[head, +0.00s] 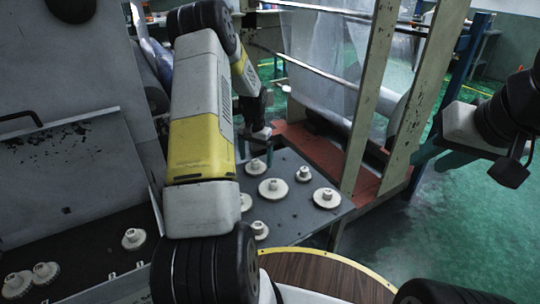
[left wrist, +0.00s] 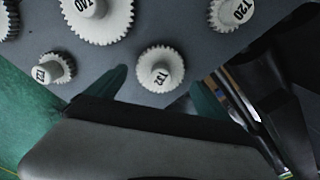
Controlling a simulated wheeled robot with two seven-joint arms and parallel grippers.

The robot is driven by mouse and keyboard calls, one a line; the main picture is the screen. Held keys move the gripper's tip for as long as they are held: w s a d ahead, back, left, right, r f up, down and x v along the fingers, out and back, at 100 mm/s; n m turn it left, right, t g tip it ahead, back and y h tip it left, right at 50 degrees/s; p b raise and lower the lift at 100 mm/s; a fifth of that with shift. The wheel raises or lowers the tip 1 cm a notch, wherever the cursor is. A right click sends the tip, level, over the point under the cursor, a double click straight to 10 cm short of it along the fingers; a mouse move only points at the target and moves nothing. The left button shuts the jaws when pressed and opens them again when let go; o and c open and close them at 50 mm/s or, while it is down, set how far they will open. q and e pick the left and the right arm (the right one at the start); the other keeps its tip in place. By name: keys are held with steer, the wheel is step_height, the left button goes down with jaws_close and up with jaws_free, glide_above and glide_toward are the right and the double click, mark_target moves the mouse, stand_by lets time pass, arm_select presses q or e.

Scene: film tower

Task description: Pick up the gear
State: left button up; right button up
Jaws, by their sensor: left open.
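Several pale cog-edged gears with round hubs stand on the grey table. In the head view my left gripper (head: 257,146) is over the table's far left part, just beyond a small gear (head: 257,167).
The grey table (head: 290,226) has bare room between gears. A beige post frame (head: 372,95) rises right behind it. More gears (head: 133,238) lie on a dark surface at left. A round wooden top (head: 325,275) is in front. Green floor (head: 460,220) is clear at right.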

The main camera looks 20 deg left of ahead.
arm_select(q)
step_height(320, 180, down, 2)
steer(key=shift+f, duration=0.15)
steer(key=c, duration=1.5)
